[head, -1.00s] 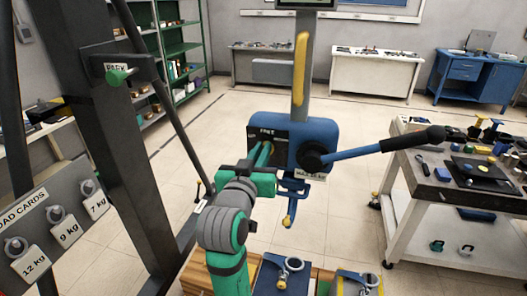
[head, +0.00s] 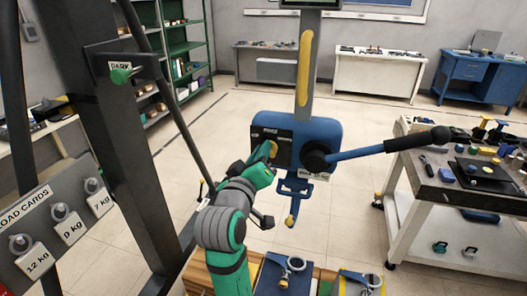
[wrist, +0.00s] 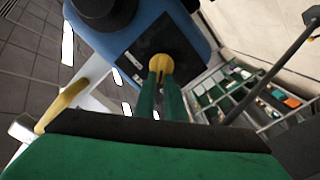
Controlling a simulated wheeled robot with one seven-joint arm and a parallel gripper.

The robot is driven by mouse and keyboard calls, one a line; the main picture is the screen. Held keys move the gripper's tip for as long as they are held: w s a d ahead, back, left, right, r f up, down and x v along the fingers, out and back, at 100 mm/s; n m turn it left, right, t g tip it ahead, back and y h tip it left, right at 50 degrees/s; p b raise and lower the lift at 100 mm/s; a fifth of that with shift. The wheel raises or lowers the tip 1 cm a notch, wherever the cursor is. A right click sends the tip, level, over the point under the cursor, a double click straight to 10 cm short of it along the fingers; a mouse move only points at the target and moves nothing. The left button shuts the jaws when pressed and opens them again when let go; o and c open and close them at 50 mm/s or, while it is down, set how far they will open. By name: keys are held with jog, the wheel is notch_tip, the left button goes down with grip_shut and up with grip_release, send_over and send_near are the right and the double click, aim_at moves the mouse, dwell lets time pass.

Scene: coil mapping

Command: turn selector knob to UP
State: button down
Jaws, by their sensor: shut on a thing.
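The yellow selector knob (head: 273,149) sits on a dark plate (head: 284,135) on the blue winch-like housing (head: 325,132). The knob (wrist: 161,58) also shows in the wrist view, between the green fingertips. My gripper (wrist: 161,76) is shut on it, one finger on each side. In the head view my gripper (head: 268,157) reaches the knob from the lower left and hides part of it. The small lettering on the plate is too blurred to read, so I cannot tell which mark the knob points at.
A long lever with a black grip (head: 421,139) sticks out to the right from the housing's black hub (head: 315,156). A blue hook bracket (head: 293,190) hangs below. A dark post (head: 110,150) with load cards stands at left, a cluttered workbench (head: 475,180) at right.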

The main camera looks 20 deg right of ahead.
jog(key=shift+f, duration=0.1)
dwell(0.3)
jog(key=c, duration=1.8)
grip_release()
jog(key=v, duration=1)
jog(key=shift+s+a, duration=0.3)
